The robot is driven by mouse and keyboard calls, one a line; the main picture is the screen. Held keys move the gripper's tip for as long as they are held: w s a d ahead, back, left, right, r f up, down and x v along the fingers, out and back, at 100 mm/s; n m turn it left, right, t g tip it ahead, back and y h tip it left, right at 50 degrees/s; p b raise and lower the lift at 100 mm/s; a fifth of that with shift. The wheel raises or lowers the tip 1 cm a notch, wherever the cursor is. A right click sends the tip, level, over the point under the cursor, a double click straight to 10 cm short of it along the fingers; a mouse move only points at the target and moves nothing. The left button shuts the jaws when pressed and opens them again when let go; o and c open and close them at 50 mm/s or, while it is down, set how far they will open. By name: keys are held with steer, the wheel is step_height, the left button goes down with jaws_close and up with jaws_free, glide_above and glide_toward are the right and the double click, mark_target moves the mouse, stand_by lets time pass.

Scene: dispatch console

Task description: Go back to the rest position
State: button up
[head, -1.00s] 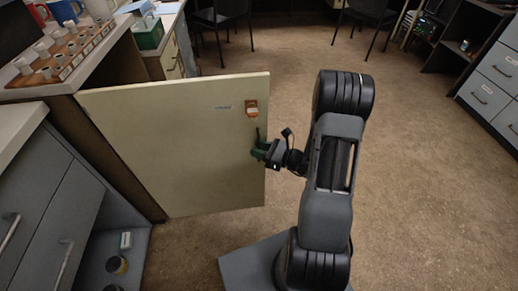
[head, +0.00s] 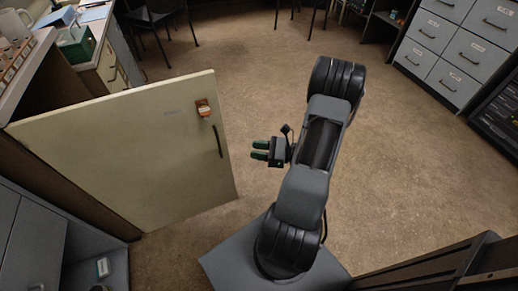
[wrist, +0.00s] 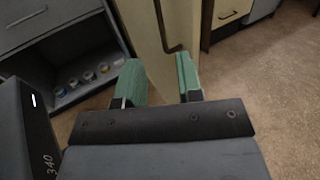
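My gripper (head: 260,150) is apart from the open cream door (head: 130,150), to the right of its dark handle (head: 218,141). Its two green fingers are spread with nothing between them. In the wrist view my gripper (wrist: 160,85) points toward the edge of the door (wrist: 165,60), and the handle (wrist: 162,25) shows just beyond the fingers. My arm is bent and reaches up from my base over the floor.
An orange-brown tag (head: 203,108) is on the door. An open grey cabinet with several small jars (wrist: 90,75) is at left in the wrist view. Grey drawers (head: 455,45) stand at the upper right. The brown floor (head: 400,160) right of my arm is clear.

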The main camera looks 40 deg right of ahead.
steer(key=shift+s+d, duration=0.15)
stand_by(0.5)
steer(key=s+a+f+n+g+p, duration=0.1)
steer(key=s+a+f+n+g, duration=0.15)
steer(key=s+n+g, duration=0.3)
step_height(320, 180, up, 10)
steer(key=s+a+n+g+h+p, duration=0.2)
steer(key=a+n+g+h+p, duration=0.15)
steer(key=n+g+p, duration=0.4)
steer(key=w+a+r+n+t+h+p, duration=0.1)
steer(key=a+r+n+h+p, duration=0.1)
steer(key=r, duration=0.8)
steer(key=w+a+r+n+t+h+p, duration=0.1)
steer(key=a+r+n+h+p, duration=0.2)
steer(key=r+n+p, duration=0.4)
steer(key=w+a+r+n+t+h+p, duration=0.1)
steer(key=r+n+h+p, duration=0.3)
steer(key=r, duration=1)
steer(key=shift+a+r+n+t+p, duration=0.2)
steer(key=shift+a+n+t+p, duration=0.3)
steer(key=shift+a+p, duration=0.4)
